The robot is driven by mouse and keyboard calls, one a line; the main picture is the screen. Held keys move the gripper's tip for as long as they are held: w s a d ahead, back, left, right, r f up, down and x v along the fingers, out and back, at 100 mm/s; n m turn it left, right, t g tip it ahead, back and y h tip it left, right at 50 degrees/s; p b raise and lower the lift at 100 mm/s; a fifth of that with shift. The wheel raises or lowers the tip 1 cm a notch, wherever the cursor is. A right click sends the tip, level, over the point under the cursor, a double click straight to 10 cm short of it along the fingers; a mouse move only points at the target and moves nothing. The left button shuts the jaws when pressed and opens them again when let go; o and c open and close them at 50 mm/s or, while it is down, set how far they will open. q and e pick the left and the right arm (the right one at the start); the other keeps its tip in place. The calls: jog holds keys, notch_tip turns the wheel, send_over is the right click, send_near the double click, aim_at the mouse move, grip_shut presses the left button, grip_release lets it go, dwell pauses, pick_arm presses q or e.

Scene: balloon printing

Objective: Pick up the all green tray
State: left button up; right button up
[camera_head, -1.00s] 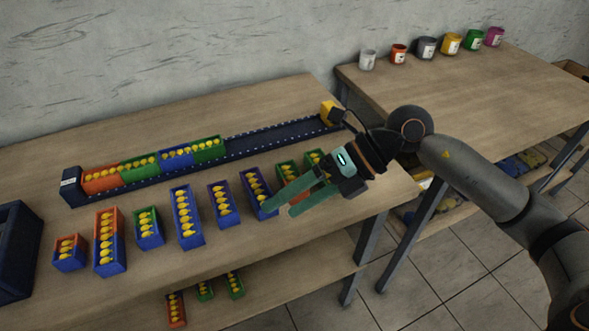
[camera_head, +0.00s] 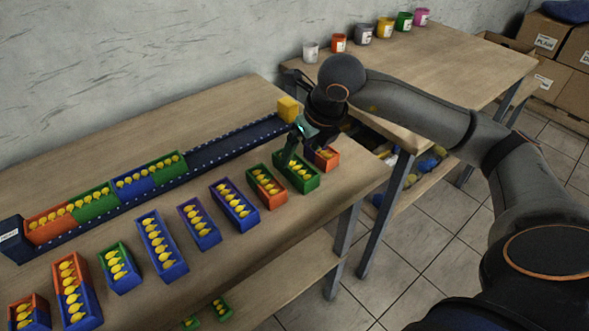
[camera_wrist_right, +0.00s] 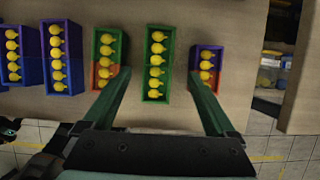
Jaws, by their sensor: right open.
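The all green tray (camera_head: 308,184) holds a row of yellow balloon-like pieces and stands near the right end of the front row on the table. It shows whole in the right wrist view (camera_wrist_right: 157,34), upright in the picture. My right gripper (camera_head: 289,158) points down at this tray's far part, and its fingers partly hide it. In the right wrist view my right gripper (camera_wrist_right: 162,82) is open, with one finger to each side of the green tray. Nothing is held between the fingers. My left gripper is out of view.
A green-orange tray (camera_head: 267,187) stands left of the green tray and a purple-orange tray (camera_head: 325,158) stands right, both near the fingers. Several more trays continue leftward. Behind runs a dark conveyor (camera_head: 225,148) with trays on its left part. The table's front edge is close.

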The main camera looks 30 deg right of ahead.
aim_at(295, 165)
jog(key=x, duration=0.5)
jog(key=shift+a+f, duration=0.1)
jog(key=shift+f, duration=0.3)
jog(key=shift+f+b, duration=0.2)
jog(key=shift+b, duration=0.1)
dwell(0.5)
grip_shut()
dwell(0.6)
